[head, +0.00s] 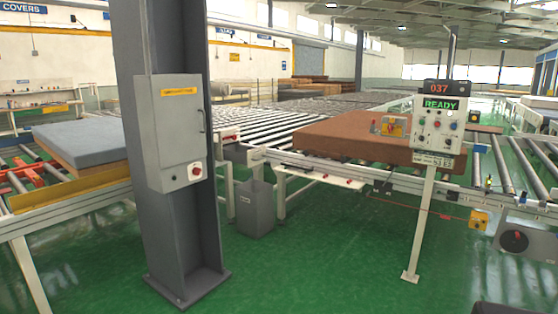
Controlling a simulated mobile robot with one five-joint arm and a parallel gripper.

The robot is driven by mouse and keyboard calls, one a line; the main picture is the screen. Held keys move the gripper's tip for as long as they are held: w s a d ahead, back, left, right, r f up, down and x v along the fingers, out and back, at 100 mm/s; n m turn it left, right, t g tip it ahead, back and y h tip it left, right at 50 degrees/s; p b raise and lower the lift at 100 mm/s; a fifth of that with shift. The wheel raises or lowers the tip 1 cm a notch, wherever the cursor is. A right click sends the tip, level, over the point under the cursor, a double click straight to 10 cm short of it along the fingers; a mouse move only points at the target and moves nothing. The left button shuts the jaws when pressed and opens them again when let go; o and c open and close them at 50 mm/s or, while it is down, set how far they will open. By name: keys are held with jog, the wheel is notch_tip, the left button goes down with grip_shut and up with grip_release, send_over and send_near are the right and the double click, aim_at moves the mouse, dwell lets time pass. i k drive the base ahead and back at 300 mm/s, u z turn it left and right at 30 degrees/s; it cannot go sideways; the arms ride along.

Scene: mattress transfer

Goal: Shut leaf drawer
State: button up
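No part in view is clearly marked as the leaf drawer. A flat white shelf-like piece (316,174) with small red parts juts out from the near side of the roller conveyor. I cannot tell whether it is a drawer. A small grey box (236,153) hangs at the conveyor's corner, left of that piece. My gripper is not in view.
A grey steel column (160,60) with a control cabinet (171,125) stands at front left. A grey bin (256,210) stands under the conveyor. A READY panel (438,128) stands on a white post (424,225). A brown mattress (345,138) lies on rollers. Green floor (320,260) is open in front.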

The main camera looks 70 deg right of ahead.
aim_at(250, 156)
jog(key=z, duration=2)
jog(key=k, duration=0.85)
jog(key=u, duration=0.05)
jog(key=i, duration=0.85)
jog(key=z, duration=0.05)
